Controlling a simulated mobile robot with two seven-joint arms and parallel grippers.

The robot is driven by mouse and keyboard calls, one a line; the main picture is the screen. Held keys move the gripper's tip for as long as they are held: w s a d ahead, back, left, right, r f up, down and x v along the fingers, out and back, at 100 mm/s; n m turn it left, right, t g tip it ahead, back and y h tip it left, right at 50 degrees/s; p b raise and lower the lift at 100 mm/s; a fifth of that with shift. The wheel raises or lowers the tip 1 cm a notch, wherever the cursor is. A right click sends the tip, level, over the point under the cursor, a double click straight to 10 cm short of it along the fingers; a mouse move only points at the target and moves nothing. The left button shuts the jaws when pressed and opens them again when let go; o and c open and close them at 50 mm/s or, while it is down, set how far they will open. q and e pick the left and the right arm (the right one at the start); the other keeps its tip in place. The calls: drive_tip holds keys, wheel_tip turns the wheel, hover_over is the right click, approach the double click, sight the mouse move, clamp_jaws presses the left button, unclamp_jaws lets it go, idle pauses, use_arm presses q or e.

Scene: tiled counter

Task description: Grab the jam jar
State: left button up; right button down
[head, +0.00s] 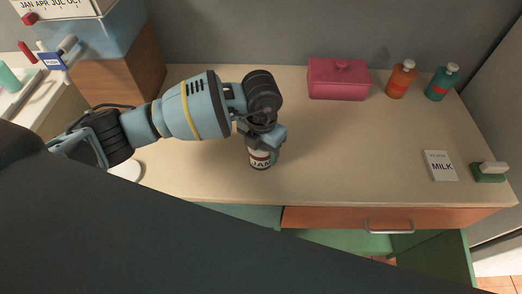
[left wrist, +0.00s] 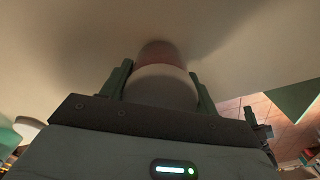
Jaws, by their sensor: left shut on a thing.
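The jam jar (head: 260,161) is upright at the counter's middle in the head view, with a pale label reading JAM. My left gripper (head: 268,143) reaches down over it from above and is shut on it; the arm hides the jar's top. In the left wrist view the jar (left wrist: 166,82) sits between the two green fingers of the gripper (left wrist: 160,85). I cannot tell whether the jar touches the counter. My right gripper is not in view.
On the counter (head: 340,150) a pink lidded box (head: 338,80), an orange bottle (head: 400,80) and a teal bottle (head: 441,84) stand at the back right. A MILK card (head: 440,166) and a green sponge holder (head: 488,176) lie at the right. A drawer (head: 345,217) is below.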

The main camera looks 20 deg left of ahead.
use_arm(q)
drive_tip(key=c, duration=0.4)
drive_tip(key=shift+o, duration=0.2)
drive_tip(key=shift+r, duration=0.1)
drive_tip(key=shift+r, duration=0.3)
drive_tip(key=r, duration=0.3)
drive_tip(key=shift+s+d, duration=0.25)
drive_tip(key=shift+d, duration=0.15)
drive_tip(key=s+d+r, duration=0.1)
drive_tip(key=s+d, duration=0.8)
drive_tip(key=d, duration=0.3)
drive_tip(key=shift+b, duration=0.35)
